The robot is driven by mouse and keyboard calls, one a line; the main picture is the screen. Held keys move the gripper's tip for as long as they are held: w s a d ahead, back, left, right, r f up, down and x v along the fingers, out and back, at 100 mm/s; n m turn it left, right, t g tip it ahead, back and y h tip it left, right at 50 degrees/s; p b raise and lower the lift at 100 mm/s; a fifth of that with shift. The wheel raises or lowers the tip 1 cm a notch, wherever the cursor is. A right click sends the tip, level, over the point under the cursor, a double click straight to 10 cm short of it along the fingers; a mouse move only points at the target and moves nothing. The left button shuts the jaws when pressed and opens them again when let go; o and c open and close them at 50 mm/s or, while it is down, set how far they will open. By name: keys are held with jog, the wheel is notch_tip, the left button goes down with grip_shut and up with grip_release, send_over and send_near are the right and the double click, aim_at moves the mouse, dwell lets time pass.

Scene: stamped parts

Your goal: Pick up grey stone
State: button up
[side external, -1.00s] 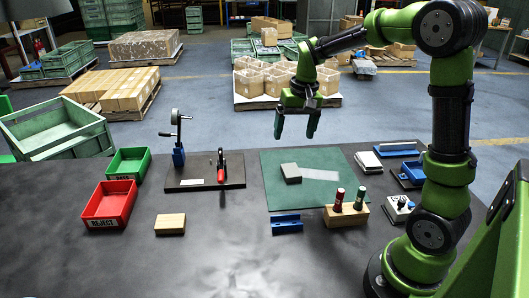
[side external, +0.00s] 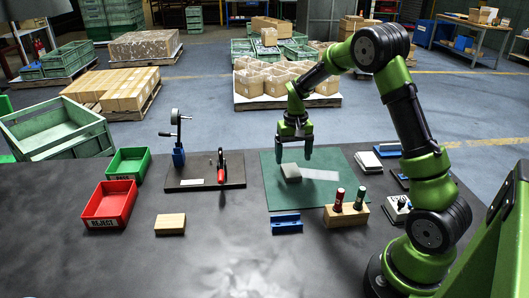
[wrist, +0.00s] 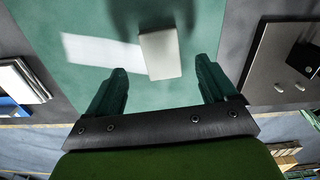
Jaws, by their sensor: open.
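The grey stone (side external: 291,172) is a small block lying on the green mat (side external: 280,198), beside a pale strip on the mat. My gripper (side external: 294,158) points down over the mat, just above and behind the stone in the side view. Its fingers are apart and empty, with the fingertips showing in the wrist view (wrist: 160,72). No contact with the stone shows.
A wooden block with red and green cylinders (side external: 346,214) and a blue bracket (side external: 286,223) stand at the mat's front edge. A dark fixture board with a red-handled clamp (side external: 205,183) lies left. Red (side external: 109,205) and green (side external: 128,163) bins stand farther left. The front table is mostly clear.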

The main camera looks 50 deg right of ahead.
aim_at(291, 169)
jog(key=f, duration=0.5)
jog(key=shift+w+d+f, duration=0.1)
jog(key=shift+w+f, duration=0.2)
jog(key=shift+f, duration=0.05)
jog(key=shift+r, duration=0.1)
jog(key=c, duration=1.3)
